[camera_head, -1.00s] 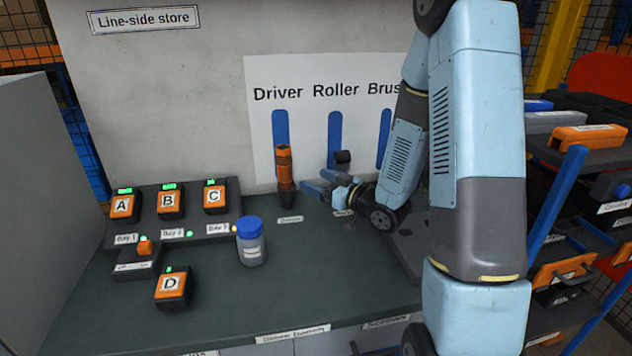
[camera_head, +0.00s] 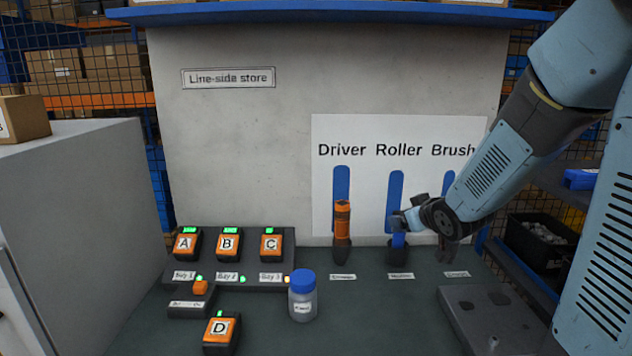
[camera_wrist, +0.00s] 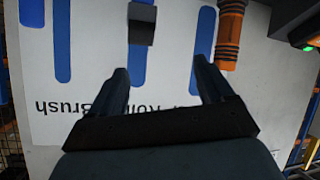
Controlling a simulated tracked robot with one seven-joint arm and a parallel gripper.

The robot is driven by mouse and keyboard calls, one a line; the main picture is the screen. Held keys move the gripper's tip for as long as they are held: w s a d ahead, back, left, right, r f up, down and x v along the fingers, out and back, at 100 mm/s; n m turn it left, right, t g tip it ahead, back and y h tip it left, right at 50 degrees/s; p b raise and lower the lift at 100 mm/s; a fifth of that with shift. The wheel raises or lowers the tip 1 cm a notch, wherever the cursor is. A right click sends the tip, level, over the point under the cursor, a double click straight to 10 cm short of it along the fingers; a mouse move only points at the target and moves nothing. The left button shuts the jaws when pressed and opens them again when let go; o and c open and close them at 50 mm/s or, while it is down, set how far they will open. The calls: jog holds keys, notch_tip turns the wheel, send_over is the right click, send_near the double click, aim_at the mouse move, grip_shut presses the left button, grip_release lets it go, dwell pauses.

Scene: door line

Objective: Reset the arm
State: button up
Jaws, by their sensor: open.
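My arm comes in from the upper right in the head view and bends down to the tool board. My gripper (camera_head: 403,219) is in front of the board near the roller place, partly hidden by my wrist. In the wrist view my gripper (camera_wrist: 166,80) has its two dark fingers apart with nothing between them. The picture there is upside down and shows the board's lettering and blue outlines. The orange driver (camera_head: 342,232) stands upright left of my gripper. A blue and black tool (camera_head: 398,247) stands at the roller place, right by my gripper.
Orange packs A (camera_head: 185,244), B (camera_head: 227,244) and C (camera_head: 270,244) sit in a rack at left, with pack D (camera_head: 219,333) in front. A blue-capped jar (camera_head: 302,297) stands mid-bench. A grey fixture plate (camera_head: 495,318) lies at right. Bare bench lies between jar and plate.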

jog(key=s+r+m+g+h, duration=0.1)
jog(key=s+r+m+g, duration=0.1)
jog(key=s, duration=1.1)
jog(key=s+r+m+g+h, duration=0.1)
jog(key=s+r+m+g, duration=0.2)
jog(key=s+r, duration=0.4)
jog(key=s+g, duration=0.1)
jog(key=s, duration=0.5)
jog(key=shift+s+d, duration=0.2)
jog(key=shift+d, duration=0.05)
